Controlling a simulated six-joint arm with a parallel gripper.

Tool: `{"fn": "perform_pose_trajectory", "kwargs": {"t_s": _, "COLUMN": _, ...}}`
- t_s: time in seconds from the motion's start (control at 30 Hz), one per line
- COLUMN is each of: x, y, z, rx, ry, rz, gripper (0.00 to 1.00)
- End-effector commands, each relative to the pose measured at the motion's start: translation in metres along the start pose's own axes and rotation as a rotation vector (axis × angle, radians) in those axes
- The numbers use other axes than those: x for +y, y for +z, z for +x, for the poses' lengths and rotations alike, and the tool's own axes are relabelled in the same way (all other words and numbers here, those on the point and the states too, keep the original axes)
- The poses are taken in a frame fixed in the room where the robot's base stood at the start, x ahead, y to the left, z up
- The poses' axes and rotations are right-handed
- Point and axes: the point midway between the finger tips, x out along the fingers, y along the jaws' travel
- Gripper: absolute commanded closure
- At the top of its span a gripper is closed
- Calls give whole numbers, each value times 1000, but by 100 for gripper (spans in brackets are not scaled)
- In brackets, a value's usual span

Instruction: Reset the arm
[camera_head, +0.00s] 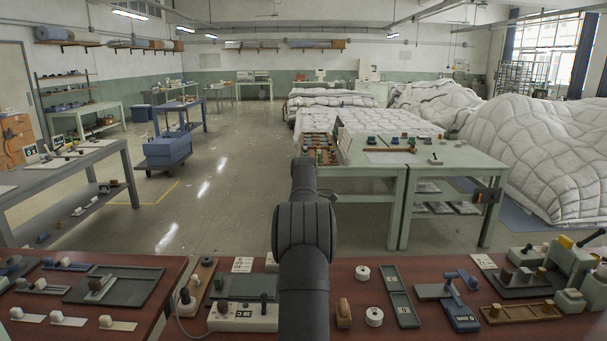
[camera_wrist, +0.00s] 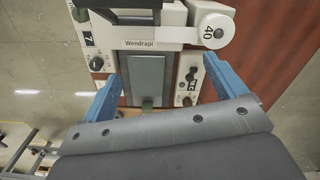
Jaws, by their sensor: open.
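My gripper (camera_wrist: 163,70) shows in the wrist view with its two blue fingers spread wide apart. Nothing is held between them. Beyond the fingers is a pale device marked "Wendrapi" (camera_wrist: 152,45), with a dark panel (camera_wrist: 148,75) and black knobs at its sides. Whether the fingers touch it, I cannot tell. In the head view my dark arm rises from the bottom middle, in front of the red-brown bench; the gripper's fingers cannot be made out there.
A red-brown bench (camera_head: 540,322) holds white spools (camera_head: 374,316), trays and a control box (camera_head: 243,316). Behind it stand a pale green table (camera_head: 440,180) with small parts and large heaps of white duvets (camera_head: 550,150). A grey table (camera_head: 75,165) is at left. The middle floor (camera_head: 230,170) is clear.

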Motion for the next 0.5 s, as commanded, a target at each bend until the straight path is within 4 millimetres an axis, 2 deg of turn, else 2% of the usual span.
{"fn": "perform_pose_trajectory", "kwargs": {"t_s": 0.5, "x": 56, "y": -38, "z": 32, "rx": 0, "ry": -1, "rz": -160, "gripper": 11}}
